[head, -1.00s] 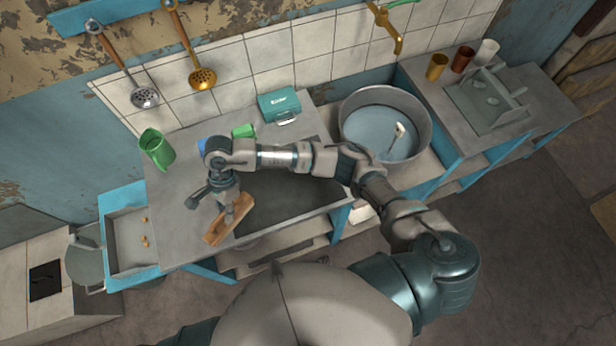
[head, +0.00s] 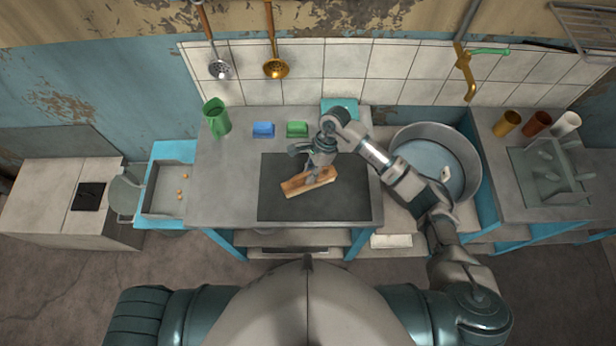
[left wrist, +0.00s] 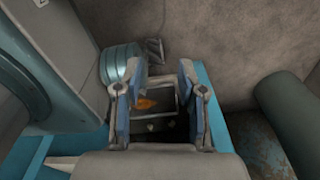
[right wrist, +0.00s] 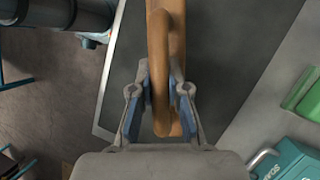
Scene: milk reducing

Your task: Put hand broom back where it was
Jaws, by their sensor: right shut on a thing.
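The hand broom (head: 309,181) is a wooden, brown block-shaped tool over the dark panel (head: 275,205) on the counter. My right gripper (head: 314,176) is above it and shut on its curved wooden handle, which shows between the fingers in the right wrist view (right wrist: 160,75). The broom's underside is hidden, so I cannot tell whether it touches the panel. My left gripper (left wrist: 160,110) shows in the left wrist view with its fingers apart and nothing between them. It is not in the head view.
A green pitcher (head: 217,118), a blue block (head: 263,130) and a green block (head: 297,129) stand at the counter's back. A teal box (head: 340,108) is near my right wrist. A large basin (head: 478,180) stands right. A blue-edged tray (head: 165,185) is left. The counter's left part is clear.

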